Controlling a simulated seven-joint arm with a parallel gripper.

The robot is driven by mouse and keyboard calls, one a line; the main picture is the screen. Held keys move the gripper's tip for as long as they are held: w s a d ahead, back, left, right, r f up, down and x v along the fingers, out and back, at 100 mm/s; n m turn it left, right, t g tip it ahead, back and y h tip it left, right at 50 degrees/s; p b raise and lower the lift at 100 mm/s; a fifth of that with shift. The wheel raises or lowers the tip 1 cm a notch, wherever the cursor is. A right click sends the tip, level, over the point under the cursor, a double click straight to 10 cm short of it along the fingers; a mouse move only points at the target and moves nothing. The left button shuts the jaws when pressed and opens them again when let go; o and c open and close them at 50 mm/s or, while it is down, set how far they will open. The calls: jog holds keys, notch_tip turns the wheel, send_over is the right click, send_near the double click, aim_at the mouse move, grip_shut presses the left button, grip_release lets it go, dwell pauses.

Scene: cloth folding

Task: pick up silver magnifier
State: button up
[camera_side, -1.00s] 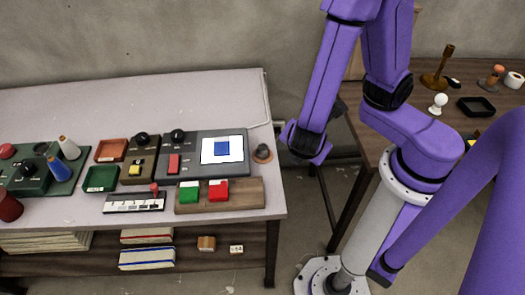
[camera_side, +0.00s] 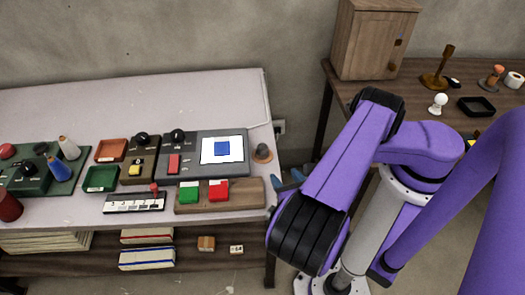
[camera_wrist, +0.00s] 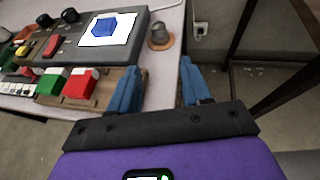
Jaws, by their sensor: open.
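A small grey, dome-like piece on a round brown base, which looks like the silver magnifier (camera_side: 262,151), stands at the right edge of the pale table. It also shows in the wrist view (camera_wrist: 159,35), at top centre, beyond my fingers. My gripper (camera_wrist: 157,82) is open, with two blue fingers apart and nothing between them. In the side view the blue fingertips (camera_side: 288,179) show partly behind my arm, right of the table edge and nearer the camera than the grey piece. They do not touch it.
A dark panel with a white screen (camera_side: 222,149) lies left of the grey piece. A wooden block with green and red blocks (camera_side: 246,193) lies in front. Several trays and switch boxes fill the table's left. A second table (camera_side: 425,97) stands at the back right.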

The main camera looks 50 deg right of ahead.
send_near(264, 150)
jog(key=x, duration=0.2)
jog(key=shift+w+d+f, duration=0.1)
jog(key=shift+d+f, duration=0.2)
jog(key=shift+f, duration=0.05)
jog(key=shift+w+r+x, duration=0.1)
jog(key=shift+r+x, duration=0.05)
jog(key=shift+x, duration=1.45)
jog(key=shift+w+r+x, duration=0.1)
jog(key=shift+x, duration=1.55)
jog(key=shift+a, duration=0.15)
jog(key=c, duration=0.8)
